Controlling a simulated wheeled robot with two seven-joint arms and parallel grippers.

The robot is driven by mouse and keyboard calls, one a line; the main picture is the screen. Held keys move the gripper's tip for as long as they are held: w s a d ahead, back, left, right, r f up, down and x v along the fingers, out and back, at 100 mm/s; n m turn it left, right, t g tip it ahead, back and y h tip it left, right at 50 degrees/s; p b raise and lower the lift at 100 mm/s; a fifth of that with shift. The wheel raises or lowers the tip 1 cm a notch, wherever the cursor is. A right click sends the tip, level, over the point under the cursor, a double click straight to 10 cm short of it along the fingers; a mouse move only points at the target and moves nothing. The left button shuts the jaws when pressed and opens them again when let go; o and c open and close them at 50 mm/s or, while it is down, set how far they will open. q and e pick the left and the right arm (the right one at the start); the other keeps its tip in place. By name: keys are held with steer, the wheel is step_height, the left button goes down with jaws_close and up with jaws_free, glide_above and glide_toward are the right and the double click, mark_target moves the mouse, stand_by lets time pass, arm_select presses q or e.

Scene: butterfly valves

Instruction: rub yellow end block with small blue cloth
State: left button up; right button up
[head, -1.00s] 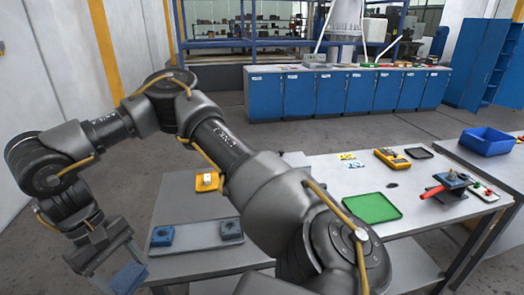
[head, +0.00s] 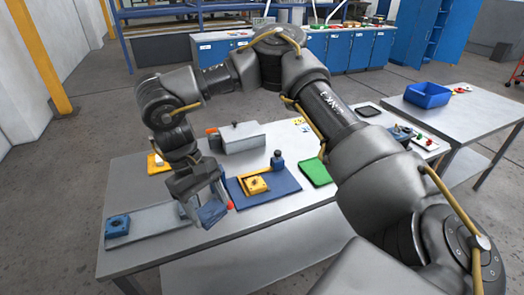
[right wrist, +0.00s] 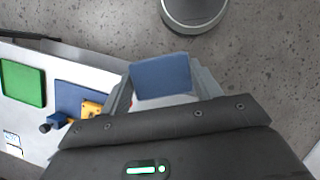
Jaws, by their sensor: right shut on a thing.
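My right gripper (head: 207,218) is shut on a small blue cloth (head: 213,212), near the front edge of the table. In the right wrist view, the cloth (right wrist: 162,78) lies between the two fingers. A yellow block (head: 256,185) with a dark round middle sits on a blue mat (head: 285,186), right of the gripper and apart from the cloth. A yellow bar runs beside it to a blue post (head: 277,160). The yellow block (right wrist: 92,108) also shows in the right wrist view, left of the gripper. My left gripper is out of view.
A grey plate (head: 155,220) with a blue block (head: 117,226) lies at left; the gripper hides its right end. A red knob (head: 230,205) shows beside the gripper. A grey box (head: 243,138) stands behind, and a green tray (head: 316,172) lies to the right.

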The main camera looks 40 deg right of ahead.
steer(key=w+d+f+n+t+h+p, duration=0.1)
steer(key=w+d+f+n+t+h, duration=0.1)
steer(key=w+n, duration=0.4)
steer(key=w+d+f+n+t+h+p, duration=0.2)
steer(key=w+n, duration=0.5)
steer(key=n, duration=0.5)
steer(key=shift+d+t, duration=0.25)
steer(key=shift+t, duration=0.15)
steer(key=w+d+f+n, duration=0.1)
steer(key=d+n, duration=0.1)
steer(key=d, duration=0.1)
steer(key=d+n+t+p, duration=0.1)
steer(key=d+n, duration=0.1)
steer(key=d, duration=0.1)
steer(key=w+d+f+n+t, duration=0.1)
steer(key=d+n, duration=0.1)
steer(key=d, duration=0.1)
steer(key=shift+w+d+f+y+p, duration=0.2)
steer(key=shift+w+f+y+p, duration=0.1)
steer(key=shift+w+f+y, duration=0.1)
steer(key=shift+c, duration=0.2)
steer(key=s+d+f+n+t+y+p, duration=0.1)
steer(key=d+n, duration=0.5)
steer(key=d, duration=0.7)
steer(key=shift+d+f+n+t+y, duration=0.3)
steer(key=shift+d+f+t+y, duration=0.1)
steer(key=shift+f, duration=0.1)
steer(key=shift+f, duration=0.1)
